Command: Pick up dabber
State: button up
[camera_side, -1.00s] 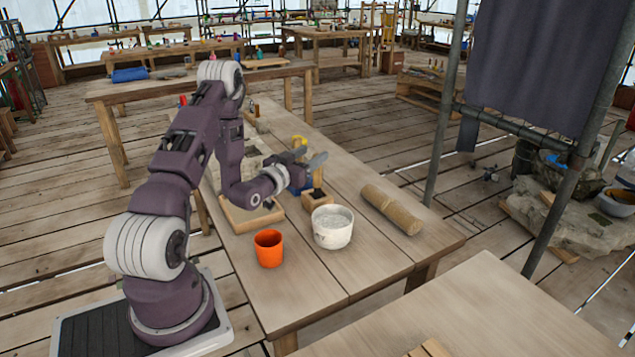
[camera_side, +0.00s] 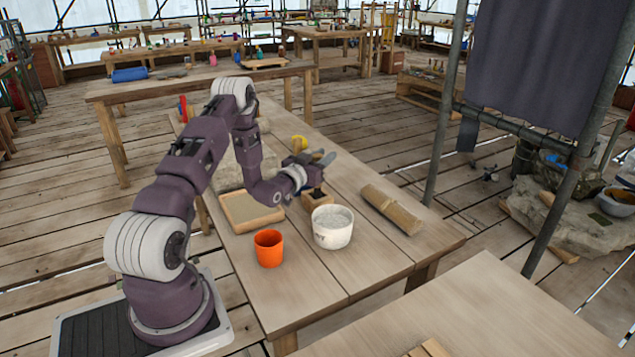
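My gripper (camera_side: 322,160) is over the middle of the table, just above a small wooden block (camera_side: 313,203). A small dark upright piece (camera_side: 317,190) shows on the block below the fingers; it may be the dabber, but most of it is hidden or too small to make out.
A white pot (camera_side: 332,232) with pale contents stands in front of the block. An orange cup (camera_side: 269,250) is to its left, and a shallow wooden tray (camera_side: 243,225) lies behind the cup. A tan roll (camera_side: 391,209) lies at the right. The table's front is clear.

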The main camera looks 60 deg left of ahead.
grip_shut()
dwell(1.1)
